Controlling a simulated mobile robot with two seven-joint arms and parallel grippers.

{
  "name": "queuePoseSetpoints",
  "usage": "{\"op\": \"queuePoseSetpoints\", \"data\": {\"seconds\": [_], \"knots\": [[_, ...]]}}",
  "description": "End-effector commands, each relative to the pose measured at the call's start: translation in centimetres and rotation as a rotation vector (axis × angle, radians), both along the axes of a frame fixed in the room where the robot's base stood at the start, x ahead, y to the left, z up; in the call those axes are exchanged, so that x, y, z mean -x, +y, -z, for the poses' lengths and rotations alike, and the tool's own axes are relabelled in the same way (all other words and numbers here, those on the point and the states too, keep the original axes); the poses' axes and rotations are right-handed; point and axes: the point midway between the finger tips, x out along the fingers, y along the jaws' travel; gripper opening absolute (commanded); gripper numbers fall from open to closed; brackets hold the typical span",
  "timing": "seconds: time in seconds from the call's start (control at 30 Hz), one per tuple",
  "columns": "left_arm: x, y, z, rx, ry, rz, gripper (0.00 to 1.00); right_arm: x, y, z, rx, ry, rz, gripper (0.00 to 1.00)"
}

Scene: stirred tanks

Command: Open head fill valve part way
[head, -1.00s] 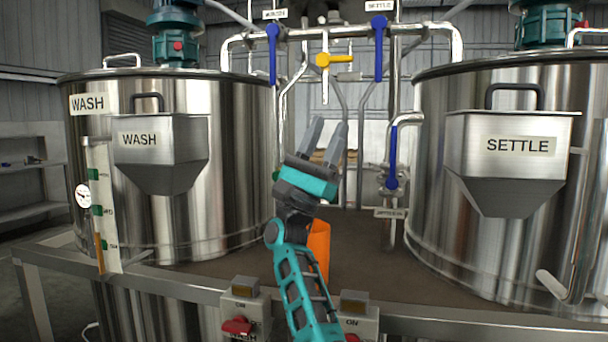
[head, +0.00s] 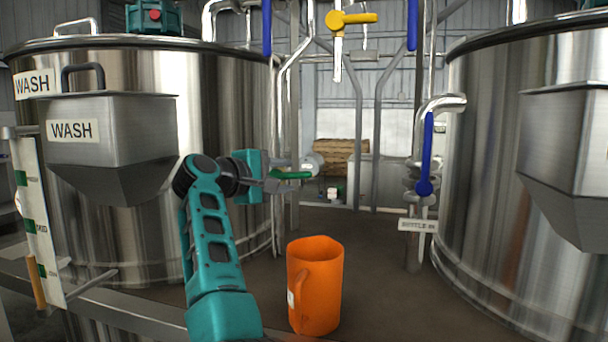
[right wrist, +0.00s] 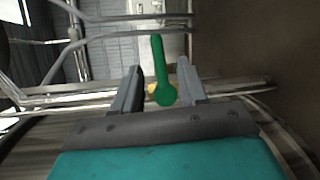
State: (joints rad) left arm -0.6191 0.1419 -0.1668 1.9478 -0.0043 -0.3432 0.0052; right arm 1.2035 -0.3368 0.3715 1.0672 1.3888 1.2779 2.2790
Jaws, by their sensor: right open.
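A green valve handle (head: 292,175) sticks out level from the pipework beside the wash tank in the head view. No label readable here tells whether it is the head fill valve. My right gripper (head: 272,179) is at this handle, fingers pointing right. In the right wrist view the green handle (right wrist: 161,72) lies between the two open fingers of my right gripper (right wrist: 160,75), with a gap on both sides. A yellow valve handle (head: 352,18) sits level, higher up on the pipes. My left gripper is out of view.
The wash tank (head: 225,120) stands left and another steel tank (head: 490,130) right. Blue handles hang on the pipes, one (head: 427,150) above a "SETTLE IN" tag (head: 417,225). An orange jug (head: 316,285) stands on the deck below my right arm.

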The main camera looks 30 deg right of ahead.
Motion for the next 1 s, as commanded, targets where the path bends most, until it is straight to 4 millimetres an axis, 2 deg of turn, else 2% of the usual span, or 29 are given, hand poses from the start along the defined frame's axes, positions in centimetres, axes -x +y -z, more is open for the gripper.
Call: {"op": "queuePoseSetpoints", "data": {"seconds": [0.3, 0.43, 0.8, 1.0], "knots": [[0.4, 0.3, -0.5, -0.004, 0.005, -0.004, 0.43, -1.3, -4.8, 0.5, 0.004, 0.003, 0.004, 0.42], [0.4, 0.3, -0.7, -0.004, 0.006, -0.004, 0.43, -1.7, -6.1, 0.7, 0.004, 0.003, 0.003, 0.42], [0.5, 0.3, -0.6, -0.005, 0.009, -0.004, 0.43, -1.9, -6.7, 0.9, 0.004, 0.0, 0.002, 0.42], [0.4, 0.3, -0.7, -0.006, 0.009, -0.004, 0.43, -1.9, -6.7, 0.9, 0.004, 0.001, 0.003, 0.24]]}}
